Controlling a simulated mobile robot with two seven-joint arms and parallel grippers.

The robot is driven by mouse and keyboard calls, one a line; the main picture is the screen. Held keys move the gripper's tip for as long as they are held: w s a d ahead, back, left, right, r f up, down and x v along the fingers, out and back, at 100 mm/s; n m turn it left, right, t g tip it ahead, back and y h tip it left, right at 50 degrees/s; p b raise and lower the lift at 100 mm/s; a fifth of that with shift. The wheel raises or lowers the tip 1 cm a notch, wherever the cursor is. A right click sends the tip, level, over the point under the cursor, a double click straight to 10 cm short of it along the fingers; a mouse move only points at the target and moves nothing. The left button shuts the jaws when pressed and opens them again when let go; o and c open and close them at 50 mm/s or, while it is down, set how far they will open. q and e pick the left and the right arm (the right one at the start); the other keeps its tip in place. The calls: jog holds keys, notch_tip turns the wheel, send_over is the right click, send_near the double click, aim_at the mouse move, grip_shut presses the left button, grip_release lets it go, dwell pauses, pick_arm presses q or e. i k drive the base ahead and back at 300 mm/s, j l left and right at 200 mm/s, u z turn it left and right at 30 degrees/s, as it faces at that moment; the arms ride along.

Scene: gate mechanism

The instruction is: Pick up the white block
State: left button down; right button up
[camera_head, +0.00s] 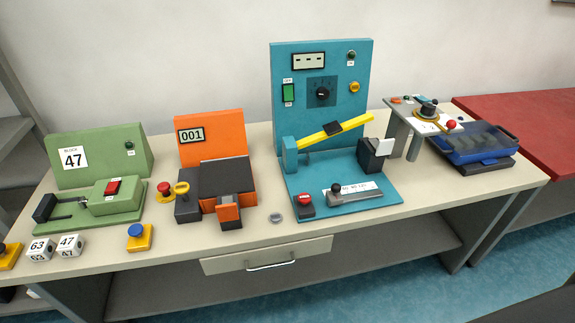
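Two white blocks with black numbers lie side by side near the front left edge of the table. One white block (41,249) reads 63. The other white block (70,245) reads 47 and sits just to its right. Behind them stands a green machine (103,157) with a sign that reads 47. Neither of my grippers shows in the head view.
A yellow base with a blue knob (139,238) stands right of the blocks. Another yellow piece (9,256) is at their left. An orange machine (211,134), a teal gate panel (322,60) with a yellow bar (320,135) and a blue tray (475,145) stand further right.

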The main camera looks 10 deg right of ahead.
aim_at(42, 250)
jog(key=u, duration=1.45)
jog(key=i+j+z, duration=0.25)
jog(key=j, duration=0.35)
jog(key=i+j+z, duration=0.3)
jog(key=j, duration=0.35)
jog(key=i+j+z, duration=0.15)
jog(key=j, duration=0.2)
jog(key=i+j+z, duration=0.1)
jog(key=j, duration=0.3)
jog(key=i, duration=0.05)
